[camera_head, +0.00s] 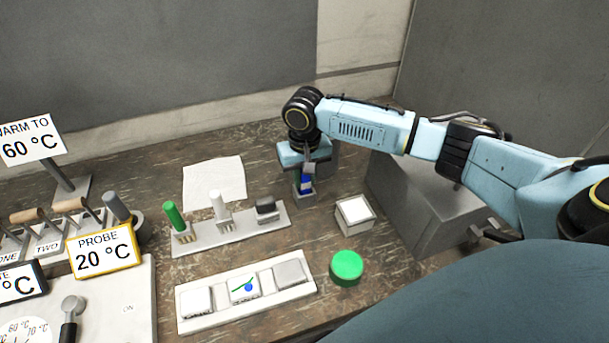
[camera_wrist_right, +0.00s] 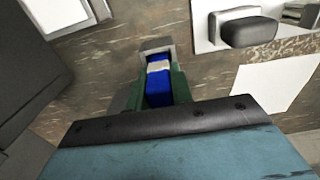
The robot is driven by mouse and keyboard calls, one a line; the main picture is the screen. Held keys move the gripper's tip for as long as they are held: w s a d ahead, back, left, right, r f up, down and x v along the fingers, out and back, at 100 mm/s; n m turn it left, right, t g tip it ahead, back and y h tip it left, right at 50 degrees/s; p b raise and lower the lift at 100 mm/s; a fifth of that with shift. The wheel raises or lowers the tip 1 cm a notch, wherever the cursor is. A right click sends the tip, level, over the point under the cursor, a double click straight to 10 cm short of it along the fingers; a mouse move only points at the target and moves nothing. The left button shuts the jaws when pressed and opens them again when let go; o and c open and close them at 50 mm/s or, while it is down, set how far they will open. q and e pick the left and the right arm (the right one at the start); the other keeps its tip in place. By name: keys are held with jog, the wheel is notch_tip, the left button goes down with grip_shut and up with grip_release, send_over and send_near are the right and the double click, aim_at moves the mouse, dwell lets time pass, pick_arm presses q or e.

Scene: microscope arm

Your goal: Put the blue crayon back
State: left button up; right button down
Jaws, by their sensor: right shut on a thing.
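My right gripper (camera_head: 305,183) points down at the back right of the table and is shut on the blue crayon (camera_head: 306,182). The right wrist view shows the blue crayon (camera_wrist_right: 158,92) with a pale band between the green fingers. A small grey frame (camera_wrist_right: 155,46) shows at the crayon's far end; I cannot tell whether they touch. A pale rack (camera_head: 240,229) left of the gripper holds an upright green crayon (camera_head: 174,216), an upright white crayon (camera_head: 219,206) and a dark grey block (camera_head: 266,207). My left gripper is not in view.
A white sheet (camera_head: 214,182) lies behind the rack. In front are a tray (camera_head: 250,309) with several pale tiles and a round green button (camera_head: 346,267). A white-topped box (camera_head: 354,213) and a big grey box (camera_head: 410,205) stand right. Signs and a control panel (camera_head: 128,285) fill the left.

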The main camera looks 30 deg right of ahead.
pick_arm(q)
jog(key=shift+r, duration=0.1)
pick_arm(e)
jog(key=shift+f, duration=0.1)
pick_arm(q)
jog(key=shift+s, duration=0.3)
pick_arm(e)
jog(key=c, duration=1.2)
grip_release()
jog(key=shift+c, duration=0.2)
notch_tip(320, 180, up, 12)
jog(key=shift+r, duration=0.15)
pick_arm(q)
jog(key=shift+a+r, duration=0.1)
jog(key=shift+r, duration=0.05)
